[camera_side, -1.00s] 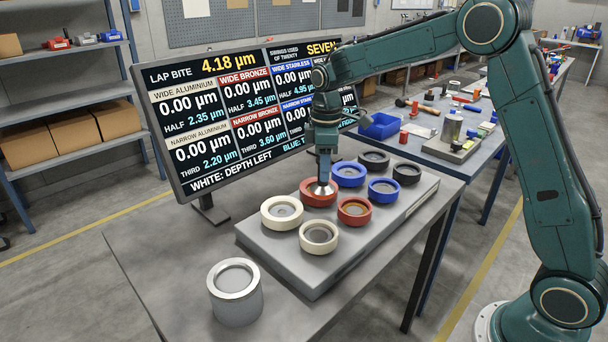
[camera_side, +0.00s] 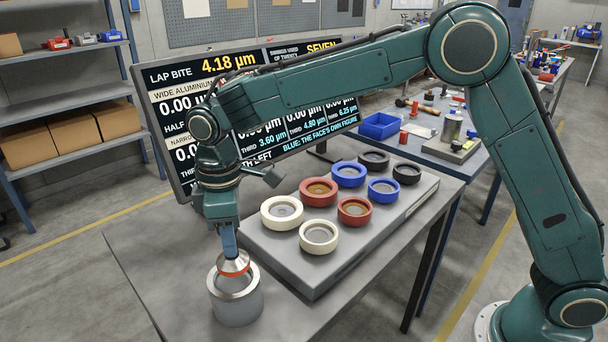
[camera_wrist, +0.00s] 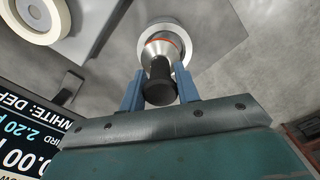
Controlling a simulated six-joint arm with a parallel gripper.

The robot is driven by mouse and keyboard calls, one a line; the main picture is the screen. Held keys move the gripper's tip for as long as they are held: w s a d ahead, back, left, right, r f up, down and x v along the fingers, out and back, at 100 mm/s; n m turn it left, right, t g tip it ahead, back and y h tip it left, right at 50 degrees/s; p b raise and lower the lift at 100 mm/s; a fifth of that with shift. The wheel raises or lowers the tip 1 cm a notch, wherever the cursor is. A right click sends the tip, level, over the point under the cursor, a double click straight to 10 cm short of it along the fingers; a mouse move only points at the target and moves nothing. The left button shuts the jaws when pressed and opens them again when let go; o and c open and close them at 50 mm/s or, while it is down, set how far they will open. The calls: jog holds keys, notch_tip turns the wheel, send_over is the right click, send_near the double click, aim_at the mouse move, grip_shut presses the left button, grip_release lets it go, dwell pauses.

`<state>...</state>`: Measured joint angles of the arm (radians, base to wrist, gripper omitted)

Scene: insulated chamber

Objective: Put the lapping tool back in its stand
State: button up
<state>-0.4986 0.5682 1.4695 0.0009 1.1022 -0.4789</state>
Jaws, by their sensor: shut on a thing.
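The lapping tool (camera_side: 234,268) is a metal cone with an orange-red band and a dark knob-like handle, which shows in the wrist view (camera_wrist: 160,70). The stand (camera_side: 237,307) is a grey metal cup at the table's front left; its pale rim also shows in the wrist view (camera_wrist: 148,27). My gripper (camera_side: 229,243) has its blue fingers shut on the tool's handle, one on each side in the wrist view (camera_wrist: 159,90). The tool is upright over the stand's mouth, its lower end overlapping the opening. I cannot tell whether it touches the stand.
A grey slab (camera_side: 310,277) right of the stand carries several rings: white (camera_side: 319,249), red (camera_side: 354,222), blue (camera_side: 383,200) and black. A monitor (camera_side: 180,130) stands behind, partly hidden by my arm. The tabletop (camera_side: 150,255) left of the stand is clear.

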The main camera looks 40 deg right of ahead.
jog(key=shift+s+a, duration=0.15)
jog(key=shift+a, duration=0.25)
jog(key=shift+f, duration=1.6)
jog(key=o, duration=1.2)
jog(key=shift+r, duration=0.15)
